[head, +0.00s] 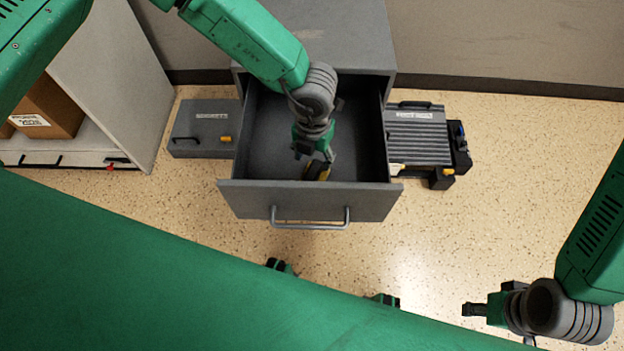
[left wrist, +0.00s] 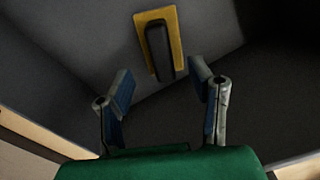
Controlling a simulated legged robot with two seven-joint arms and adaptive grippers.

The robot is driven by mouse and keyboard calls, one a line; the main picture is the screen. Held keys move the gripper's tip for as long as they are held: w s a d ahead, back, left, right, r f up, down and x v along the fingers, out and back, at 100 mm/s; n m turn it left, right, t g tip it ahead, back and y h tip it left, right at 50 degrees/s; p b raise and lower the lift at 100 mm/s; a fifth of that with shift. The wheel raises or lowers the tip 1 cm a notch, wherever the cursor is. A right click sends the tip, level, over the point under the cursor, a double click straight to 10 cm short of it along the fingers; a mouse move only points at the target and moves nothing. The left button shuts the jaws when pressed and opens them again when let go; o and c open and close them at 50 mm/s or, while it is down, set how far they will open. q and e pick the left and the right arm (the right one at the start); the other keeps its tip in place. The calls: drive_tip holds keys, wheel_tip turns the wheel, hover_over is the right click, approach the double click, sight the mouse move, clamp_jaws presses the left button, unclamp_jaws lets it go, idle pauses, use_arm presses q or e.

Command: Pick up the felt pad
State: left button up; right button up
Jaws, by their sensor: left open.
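The felt pad, a yellow slab with a long black block on top, lies in the open grey drawer. In the left wrist view the felt pad (left wrist: 175,28) is at the top middle, just beyond the fingertips. In the head view the felt pad (head: 322,174) is partly hidden by my left gripper. My left gripper (head: 318,158) reaches down into the drawer. Its fingers stand apart and empty in the left wrist view (left wrist: 160,82), with the felt pad ahead of the gap. My right gripper (head: 474,309) is far off at the lower right; its jaw opening is unclear.
The drawer (head: 250,200) is pulled out, with walls around my left gripper and a front handle. A grey case (head: 195,125) stands left of it and a ribbed case (head: 418,138) right. A shelf with a cardboard box (head: 50,108) is at left. Speckled floor (head: 500,200) is clear at right.

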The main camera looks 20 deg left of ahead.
sight(312, 171)
use_arm(q)
drive_tip(key=shift+d+f+b, duration=0.25)
drive_tip(key=shift+f+b, duration=0.05)
drive_tip(key=shift+f, duration=0.8)
drive_tip(key=f+b, duration=0.1)
drive_tip(key=f, duration=0.2)
drive_tip(key=f+b, duration=0.1)
drive_tip(key=shift+s+a+f+b, duration=0.25)
drive_tip(key=shift+a+b, duration=0.1)
drive_tip(key=shift+f, duration=0.35)
drive_tip(key=shift+d+r, duration=0.1)
drive_tip(key=shift+d, duration=0.1)
drive_tip(key=shift+c, duration=0.8)
drive_tip(key=c, duration=0.7)
clamp_jaws()
drive_tip(key=shift+a, duration=0.1)
